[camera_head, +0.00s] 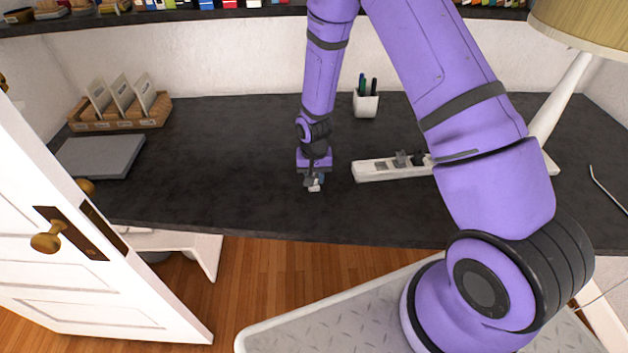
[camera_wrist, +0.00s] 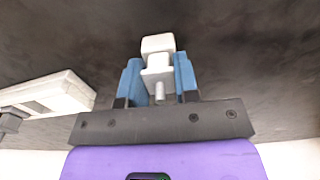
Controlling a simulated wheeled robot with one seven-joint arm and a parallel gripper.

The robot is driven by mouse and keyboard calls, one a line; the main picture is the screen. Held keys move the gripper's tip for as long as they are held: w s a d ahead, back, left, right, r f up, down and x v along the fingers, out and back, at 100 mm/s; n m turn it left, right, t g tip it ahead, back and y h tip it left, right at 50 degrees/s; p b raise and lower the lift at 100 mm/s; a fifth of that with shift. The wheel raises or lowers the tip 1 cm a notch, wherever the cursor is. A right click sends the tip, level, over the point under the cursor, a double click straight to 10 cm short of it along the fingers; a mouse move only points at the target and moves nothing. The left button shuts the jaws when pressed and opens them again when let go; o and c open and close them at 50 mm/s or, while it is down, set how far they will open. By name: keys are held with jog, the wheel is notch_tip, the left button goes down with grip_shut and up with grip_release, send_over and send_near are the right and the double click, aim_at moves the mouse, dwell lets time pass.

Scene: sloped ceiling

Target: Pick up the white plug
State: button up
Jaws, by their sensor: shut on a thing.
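The white plug (camera_wrist: 157,62) sits between the two blue fingers of my gripper (camera_wrist: 158,80) in the wrist view. The fingers are shut on it, one on each side. A short metal prong points back toward the gripper's palm. In the head view the white plug (camera_head: 314,187) shows as a small pale shape just below my gripper (camera_head: 313,180), over the dark desk near its front edge. I cannot tell whether the plug touches the desk.
A white power strip (camera_head: 375,170) lies right of my gripper, partly hidden by my arm. A pen cup (camera_head: 366,103), a lamp (camera_head: 565,90), a card holder (camera_head: 118,122) and a grey laptop-like slab (camera_head: 100,157) stand around. The desk left of my gripper is clear.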

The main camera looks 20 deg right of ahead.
jog(key=shift+r, duration=0.1)
jog(key=shift+r, duration=0.5)
jog(key=shift+s+r, duration=0.3)
jog(key=shift+r, duration=0.35)
jog(key=shift+s+r, duration=0.25)
jog(key=shift+r, duration=0.35)
jog(key=s+r, duration=0.1)
jog(key=s, duration=1.4)
jog(key=shift+d+r, duration=0.15)
jog(key=shift+d, duration=0.2)
